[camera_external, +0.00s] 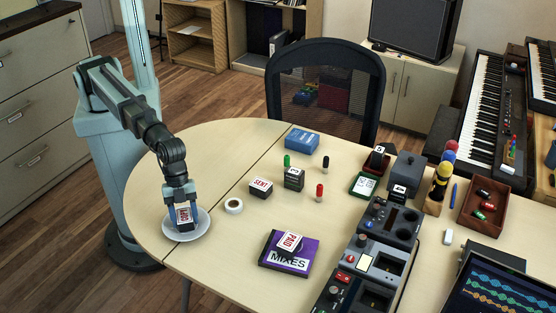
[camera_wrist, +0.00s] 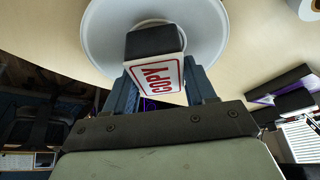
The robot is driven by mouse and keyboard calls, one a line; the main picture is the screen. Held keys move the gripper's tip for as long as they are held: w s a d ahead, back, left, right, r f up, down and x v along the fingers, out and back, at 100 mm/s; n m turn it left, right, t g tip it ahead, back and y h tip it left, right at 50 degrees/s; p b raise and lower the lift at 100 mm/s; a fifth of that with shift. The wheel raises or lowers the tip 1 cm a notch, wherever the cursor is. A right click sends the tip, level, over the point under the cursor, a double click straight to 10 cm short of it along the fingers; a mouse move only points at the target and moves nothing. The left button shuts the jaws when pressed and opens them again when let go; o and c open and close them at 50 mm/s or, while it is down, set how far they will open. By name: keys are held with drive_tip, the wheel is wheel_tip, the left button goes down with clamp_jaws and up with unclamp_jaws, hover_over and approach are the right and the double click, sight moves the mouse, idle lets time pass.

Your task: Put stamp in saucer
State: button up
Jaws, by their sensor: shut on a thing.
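My gripper (camera_external: 182,207) is shut on a stamp with a white label and red letters (camera_external: 184,216). In the wrist view the label on this stamp (camera_wrist: 156,72) reads COPY, and the stamp sits between my gripper's fingers (camera_wrist: 160,85). The white saucer (camera_external: 202,228) is at the left end of the table. The stamp is over the saucer, inside its rim as seen from outside. The saucer also shows behind the stamp in the wrist view (camera_wrist: 103,38). I cannot tell whether the stamp touches the saucer.
A tape roll (camera_external: 234,206) lies just right of the saucer. A SENT stamp (camera_external: 261,188) and another dark stamp (camera_external: 294,178) stand farther back. A PAID stamp (camera_external: 289,244) lies on a purple MIXES case (camera_external: 304,262). Black devices (camera_external: 392,222) fill the table's right side.

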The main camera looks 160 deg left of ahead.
drive_tip(key=o, duration=1.1)
drive_tip(key=shift+f, duration=0.1)
drive_tip(key=shift+c, duration=0.2)
drive_tip(key=v, duration=1.2)
